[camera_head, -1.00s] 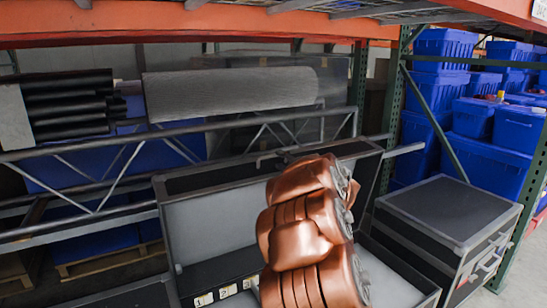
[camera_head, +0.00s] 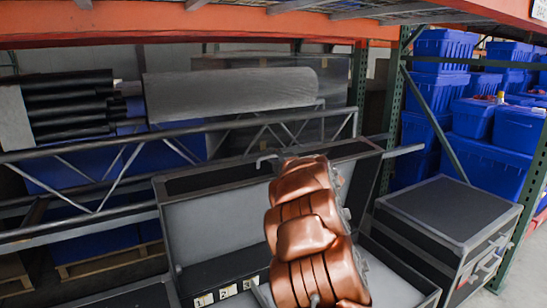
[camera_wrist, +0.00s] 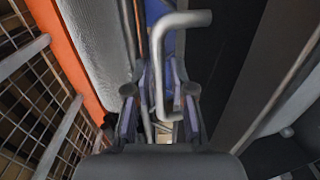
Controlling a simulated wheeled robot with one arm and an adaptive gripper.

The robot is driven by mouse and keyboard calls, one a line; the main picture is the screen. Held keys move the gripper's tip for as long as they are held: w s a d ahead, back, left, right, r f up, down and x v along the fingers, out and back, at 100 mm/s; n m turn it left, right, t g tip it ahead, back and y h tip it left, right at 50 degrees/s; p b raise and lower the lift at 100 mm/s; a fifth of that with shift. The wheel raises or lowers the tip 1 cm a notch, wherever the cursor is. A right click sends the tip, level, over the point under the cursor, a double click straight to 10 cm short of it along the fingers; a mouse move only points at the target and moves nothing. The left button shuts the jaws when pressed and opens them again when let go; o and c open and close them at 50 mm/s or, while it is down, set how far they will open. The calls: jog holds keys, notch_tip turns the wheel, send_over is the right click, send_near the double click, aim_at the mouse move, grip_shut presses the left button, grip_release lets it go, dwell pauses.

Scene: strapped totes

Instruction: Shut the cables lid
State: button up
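A dark case with a grey-lined lid (camera_head: 215,225) stands open in the middle of the head view. The lid is raised, leaning back toward the rack. No "cables" label is readable on it. A grey bent handle (camera_head: 267,160) stands at the lid's top edge. In the wrist view the handle (camera_wrist: 158,75) runs between the two fingers of my gripper (camera_wrist: 160,112). The fingers are apart, with gaps visible beside the bar; firm contact cannot be seen. In the head view my copper-coloured arm hides the gripper and part of the lid and case.
Numbered tags (camera_head: 228,292) line the case's inside. A closed dark case (camera_head: 447,212) stands close on the right. A metal rack rail (camera_head: 100,205) runs behind the lid at left. Blue totes (camera_head: 492,160) are stacked at the back right. An orange shelf beam (camera_head: 200,22) crosses overhead.

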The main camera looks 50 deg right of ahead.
grip_shut()
jog(key=shift+f, duration=0.1)
dwell(0.3)
